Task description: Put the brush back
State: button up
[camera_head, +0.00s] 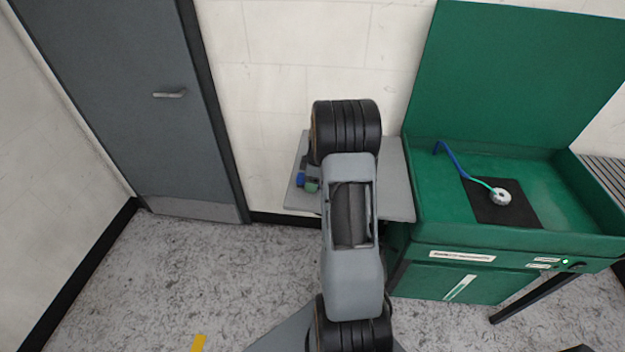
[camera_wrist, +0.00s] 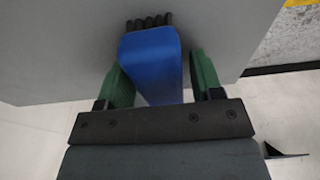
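The brush (camera_wrist: 152,62) has a blue body and a row of dark bristles at its far end. In the wrist view it lies between the two green fingers of my gripper (camera_wrist: 157,72). Narrow gaps show beside the blue body, clearest on the right, so the fingers look open around it. In the head view the blue brush (camera_head: 301,180) shows small at the left part of a grey shelf (camera_head: 396,190), with a green finger (camera_head: 312,187) next to it. My arm hides most of the gripper there. Whether the brush touches the shelf is unclear.
A green wash basin (camera_head: 420,205) with a raised lid stands right of the shelf. A blue hose (camera_head: 453,160) leads to a round white head (camera_head: 501,196) on a black mat (camera_head: 520,212). A grey door (camera_head: 130,100) is at left. Speckled floor is clear in front.

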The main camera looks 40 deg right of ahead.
jog(key=shift+o, duration=0.6)
jog(key=shift+r, duration=0.1)
